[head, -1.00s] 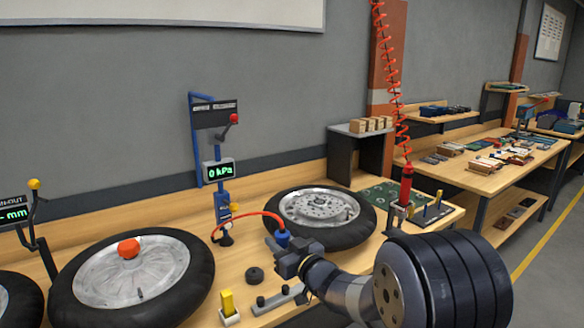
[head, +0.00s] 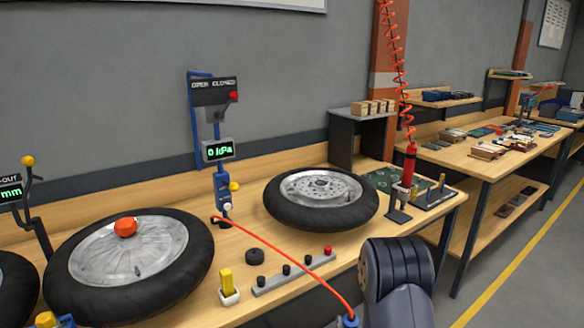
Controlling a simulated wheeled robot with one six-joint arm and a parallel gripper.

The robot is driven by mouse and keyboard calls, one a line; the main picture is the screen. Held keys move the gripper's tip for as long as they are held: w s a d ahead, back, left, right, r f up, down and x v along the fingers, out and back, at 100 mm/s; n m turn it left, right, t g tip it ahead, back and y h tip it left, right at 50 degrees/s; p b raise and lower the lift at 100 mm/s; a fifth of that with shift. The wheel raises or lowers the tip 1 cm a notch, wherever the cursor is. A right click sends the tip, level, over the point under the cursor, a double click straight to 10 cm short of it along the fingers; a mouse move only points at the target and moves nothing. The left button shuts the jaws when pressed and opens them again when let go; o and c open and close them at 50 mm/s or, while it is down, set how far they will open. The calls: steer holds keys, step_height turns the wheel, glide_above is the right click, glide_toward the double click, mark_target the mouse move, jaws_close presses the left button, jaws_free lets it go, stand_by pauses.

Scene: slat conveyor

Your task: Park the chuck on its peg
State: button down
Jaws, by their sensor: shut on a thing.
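The blue chuck (head: 348,321) is at the bottom edge of the head view, partly cut off, on the end of the red air hose (head: 290,252). The hose runs to the foot of the blue gauge post (head: 222,185), whose display (head: 218,150) reads 0 kPa. My gripper is below the picture; only my dark arm shows beside the chuck. A grey rail (head: 295,276) with several short black pegs and a red-topped one stands on the bench. I cannot tell which peg is the chuck's.
A wheel with an orange cap (head: 126,227) lies at left, another wheel (head: 320,199) behind the rail. A yellow block on a white base (head: 228,287) and a black disc (head: 255,257) stand nearby. A red tool (head: 410,165) hangs on a coiled hose at right.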

steer(key=shift+s+d+f+m+h, duration=0.3)
steer(key=shift+s+d+f, duration=0.1)
steer(key=shift+s+d, duration=0.1)
